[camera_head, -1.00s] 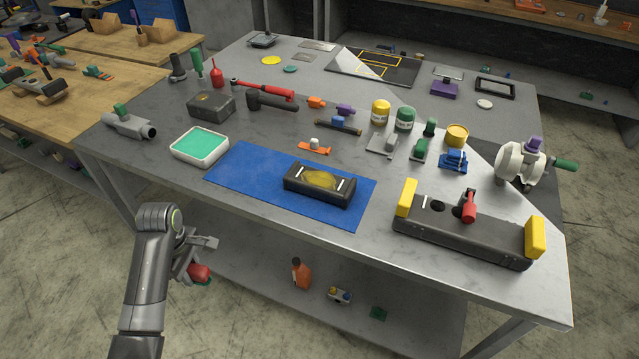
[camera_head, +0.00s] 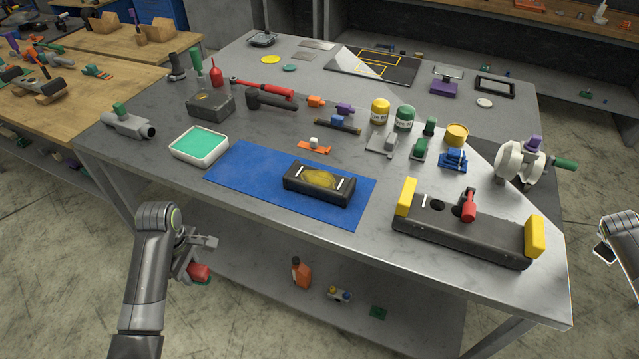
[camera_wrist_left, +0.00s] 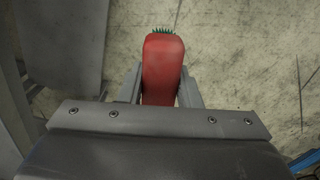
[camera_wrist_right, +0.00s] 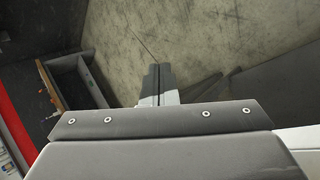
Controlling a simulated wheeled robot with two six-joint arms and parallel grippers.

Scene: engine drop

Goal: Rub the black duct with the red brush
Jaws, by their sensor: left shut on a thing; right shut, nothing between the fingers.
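The red brush (camera_head: 199,272) is held in my left gripper (camera_head: 196,262), in front of the table's left front edge and below the tabletop. In the left wrist view the brush (camera_wrist_left: 163,68) has a red body between the two fingers, with green bristles at its far end. The black duct (camera_head: 330,195), a dark block with a yellowish smear and two white strips on top, lies on the blue mat (camera_head: 235,172). The brush is apart from it. My right gripper (camera_wrist_right: 157,84) is shut and empty, over floor; its arm shows at the head view's right edge.
A white tray with a green pad (camera_head: 222,158) stands left of the mat. A long dark block with yellow ends (camera_head: 480,242) and a red lever lies to the right. Jars, small clamps and tools fill the back. A lower shelf (camera_head: 250,290) holds an orange bottle (camera_head: 300,272).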

